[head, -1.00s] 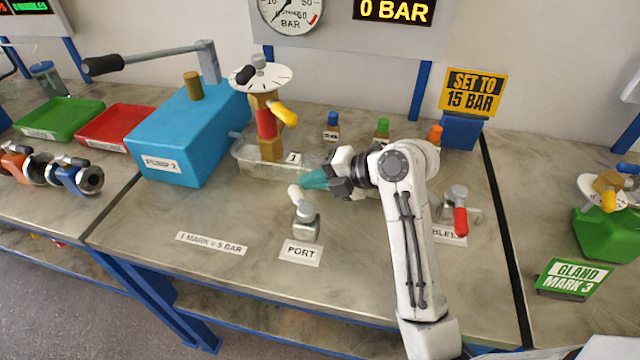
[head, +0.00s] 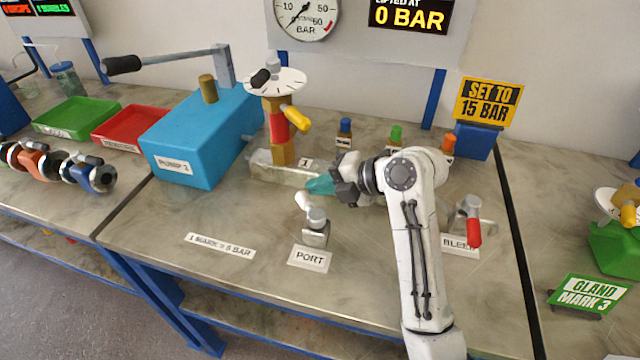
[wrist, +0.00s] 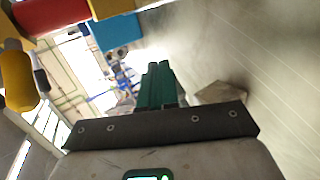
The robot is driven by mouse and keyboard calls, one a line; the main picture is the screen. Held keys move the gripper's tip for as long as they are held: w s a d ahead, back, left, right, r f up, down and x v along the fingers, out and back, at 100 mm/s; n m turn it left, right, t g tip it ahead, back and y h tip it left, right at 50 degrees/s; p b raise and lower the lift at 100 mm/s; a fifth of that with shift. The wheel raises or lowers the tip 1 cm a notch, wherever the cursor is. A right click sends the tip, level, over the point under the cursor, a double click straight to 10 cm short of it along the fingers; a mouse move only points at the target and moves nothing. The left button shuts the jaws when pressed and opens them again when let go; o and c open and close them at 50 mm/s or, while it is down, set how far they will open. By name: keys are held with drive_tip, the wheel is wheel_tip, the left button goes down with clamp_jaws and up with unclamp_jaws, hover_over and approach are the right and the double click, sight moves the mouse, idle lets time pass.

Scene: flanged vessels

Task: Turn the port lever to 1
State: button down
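The port lever is a small valve with a white-tipped handle (head: 304,201) and a metal body (head: 316,228), standing behind the PORT label (head: 310,258). Its handle points back and to the left. My gripper (head: 318,186) has teal fingers that point left, just behind and right of the handle tip. I cannot tell whether they touch. In the wrist view the fingers (wrist: 158,85) lie side by side with no clear gap and nothing seen between them. A small label reading 1 (head: 305,163) stands behind my fingers, by the red and brass post (head: 280,130).
A blue pump box (head: 200,140) with a long handle stands at the left. The bleed valve with a red lever (head: 474,232) is right of my arm. Small blue, green and orange-topped fittings (head: 396,136) stand behind.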

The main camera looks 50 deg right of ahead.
drive_tip(key=v, duration=1)
drive_tip(key=shift+s+r, duration=0.2)
drive_tip(key=shift+s, duration=0.15)
drive_tip(key=shift+d, duration=0.1)
